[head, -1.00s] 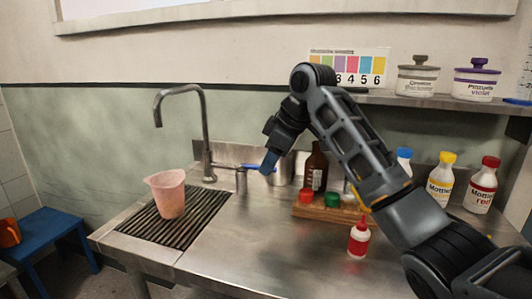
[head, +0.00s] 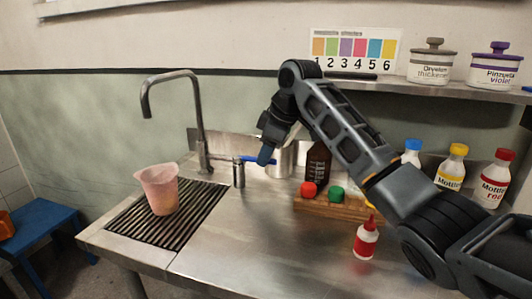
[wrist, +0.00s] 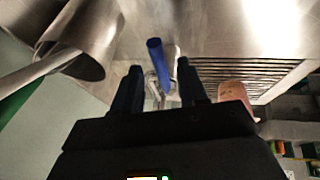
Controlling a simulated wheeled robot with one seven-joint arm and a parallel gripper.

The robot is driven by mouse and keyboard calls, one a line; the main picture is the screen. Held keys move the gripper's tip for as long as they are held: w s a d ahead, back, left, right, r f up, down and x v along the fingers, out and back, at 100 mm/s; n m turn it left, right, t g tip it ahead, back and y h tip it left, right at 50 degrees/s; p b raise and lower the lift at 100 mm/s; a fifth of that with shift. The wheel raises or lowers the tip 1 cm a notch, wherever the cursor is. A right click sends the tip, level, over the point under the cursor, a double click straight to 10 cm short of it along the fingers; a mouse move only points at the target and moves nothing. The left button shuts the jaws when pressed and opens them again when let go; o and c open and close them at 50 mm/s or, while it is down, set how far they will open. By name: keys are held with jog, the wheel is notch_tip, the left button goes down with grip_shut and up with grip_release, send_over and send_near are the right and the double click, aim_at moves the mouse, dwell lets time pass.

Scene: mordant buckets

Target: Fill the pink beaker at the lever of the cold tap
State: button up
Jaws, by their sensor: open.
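The pink beaker (head: 159,194) stands upright on the dark drain grate, below the tap's spout. It also shows in the wrist view (wrist: 234,97). No stream of water is visible. Its lower part looks yellowish; I cannot tell whether that is liquid. The steel tap (head: 201,125) has a curved neck; the blue lever (head: 254,160) points right from the short post beside it. My gripper (head: 266,155) is at this lever. In the wrist view the lever (wrist: 157,62) lies between the fingers of my open gripper (wrist: 160,75); whether it touches them is unclear.
A wooden rack (head: 335,207) with a brown bottle (head: 317,165) and red and green caps stands right of the lever. A red-and-white bottle (head: 366,240) stands in front. A steel pot (head: 281,160) is behind my gripper. The middle counter (head: 235,235) is clear.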

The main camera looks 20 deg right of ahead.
jog(key=shift+w+a+f, duration=0.1)
jog(key=shift+f, duration=0.25)
jog(key=shift+c, duration=0.3)
grip_shut()
